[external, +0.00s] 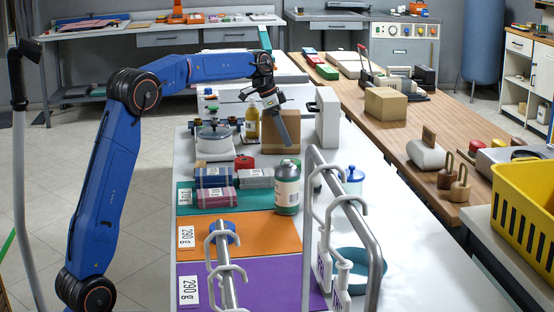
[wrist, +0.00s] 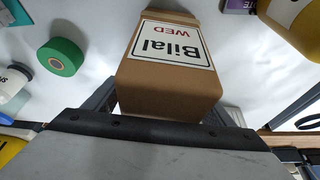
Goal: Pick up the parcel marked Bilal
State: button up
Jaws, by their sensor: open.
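The parcel marked Bilal (wrist: 165,88) is a brown box. Its white label reads "Bilal" in black and "WED" in red, upside down in the wrist view. In the external view a brown box (external: 293,130), apparently this parcel, stands on the white table, partly hidden behind my gripper (external: 277,138). In the wrist view the dark fingers of my gripper (wrist: 165,108) show on either side of the parcel's near end. Whether they touch it I cannot tell.
A white upright box (external: 327,118) stands right of the parcel. A yellow bottle (external: 252,123) and a scale (external: 214,142) stand left. A green tape roll (wrist: 61,57) lies nearby.

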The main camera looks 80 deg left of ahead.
jog(key=shift+f, duration=0.25)
dwell(0.4)
jog(key=c, duration=1.5)
jog(key=shift+o, duration=0.2)
jog(key=shift+r, duration=0.15)
